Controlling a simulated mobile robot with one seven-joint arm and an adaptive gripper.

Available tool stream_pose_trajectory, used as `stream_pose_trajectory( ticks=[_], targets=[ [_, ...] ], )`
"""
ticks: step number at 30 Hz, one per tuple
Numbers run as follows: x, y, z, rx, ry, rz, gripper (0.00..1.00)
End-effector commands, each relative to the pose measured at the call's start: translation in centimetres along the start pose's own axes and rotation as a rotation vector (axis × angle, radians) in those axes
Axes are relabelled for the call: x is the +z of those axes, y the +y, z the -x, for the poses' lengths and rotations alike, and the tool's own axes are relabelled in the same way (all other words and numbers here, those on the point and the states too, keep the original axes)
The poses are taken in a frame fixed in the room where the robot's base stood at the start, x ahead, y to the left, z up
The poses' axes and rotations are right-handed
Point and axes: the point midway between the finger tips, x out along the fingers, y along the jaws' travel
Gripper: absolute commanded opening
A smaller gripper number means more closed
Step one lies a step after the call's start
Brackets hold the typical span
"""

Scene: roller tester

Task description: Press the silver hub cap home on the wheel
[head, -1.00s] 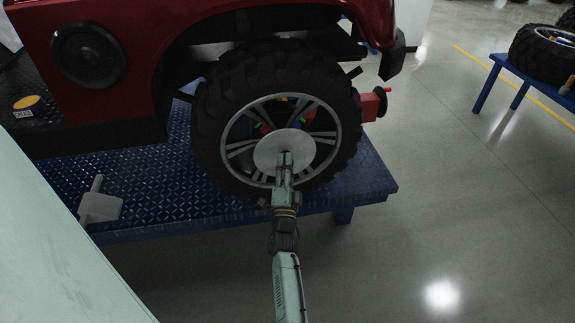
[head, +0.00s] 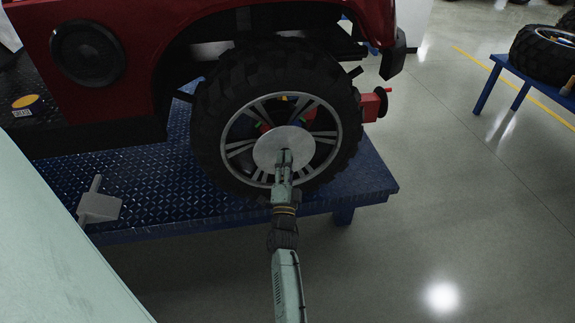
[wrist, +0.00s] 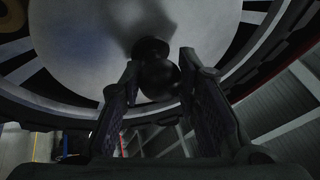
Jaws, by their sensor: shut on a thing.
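The silver hub cap (head: 268,149) is a flat round disc in front of the middle of the wheel (head: 212,108), a black knobbly tyre with a silver spoked rim. My gripper (head: 285,158) is at the disc's face, shut on the dark round knob (wrist: 158,76) at the cap's centre. In the wrist view the cap (wrist: 75,45) fills the top, with my gripper's two fingers (wrist: 160,82) on either side of the knob. The cap hides the wheel's hub, and I cannot tell whether it touches the wheel or stands a little off it.
The red vehicle (head: 130,95) stands over a blue platform (head: 150,190). A grey T-shaped piece (head: 98,205) lies at the platform's front left. A red block with a black handwheel (head: 372,104) is right of the wheel. Another blue table (head: 490,85) with a tyre is at far right.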

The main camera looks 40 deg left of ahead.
Motion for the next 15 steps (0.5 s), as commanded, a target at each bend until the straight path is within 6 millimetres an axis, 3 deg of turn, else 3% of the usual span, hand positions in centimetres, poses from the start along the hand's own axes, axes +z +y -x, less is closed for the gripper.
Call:
stream_pose_trajectory(
  ticks=[15],
  targets=[
    [0.5, 0.5, -1.4, -0.002, 0.002, 0.000, 0.00]
  ],
)
